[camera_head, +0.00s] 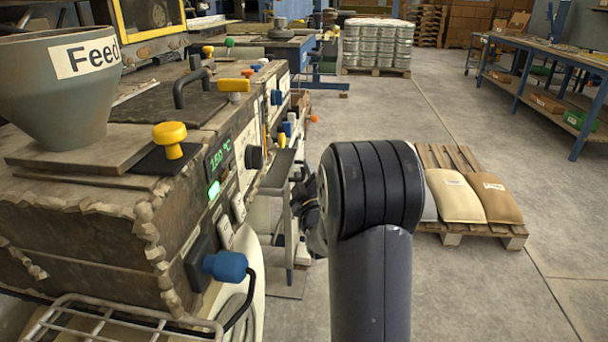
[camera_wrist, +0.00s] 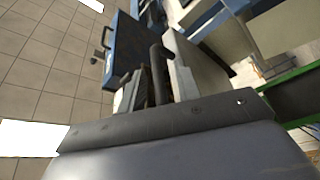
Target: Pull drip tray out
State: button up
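A narrow grey ledge or tray-like plate (camera_head: 279,170) sticks out from the right side of the machine in the head view; I cannot tell for sure whether it is the drip tray. My gripper (camera_head: 306,205) is a dark shape just right of and below this plate, mostly hidden behind my own black wrist joint. In the wrist view a dark grey bar with screw heads (camera_wrist: 165,123) crosses the picture, with a smooth grey surface below it. Dark upright parts stand behind the bar. The fingertips cannot be made out, nor whether they touch anything.
The machine (camera_head: 120,235) with a feed hopper (camera_head: 55,95), knobs and a green readout fills the left. A pallet with sacks (camera_head: 470,195) lies right of my arm. Open floor (camera_head: 550,240) extends beyond.

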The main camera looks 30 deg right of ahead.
grip_shut()
dwell(0.3)
jog(key=s+d+b, duration=0.5)
jog(key=s+d, duration=0.4)
jog(key=d, duration=0.4)
jog(key=shift+s+d+b, duration=0.15)
jog(key=shift+d+b, duration=0.15)
jog(key=shift+d, duration=0.1)
jog(key=shift+o, duration=0.3)
grip_release()
jog(key=shift+s, duration=0.1)
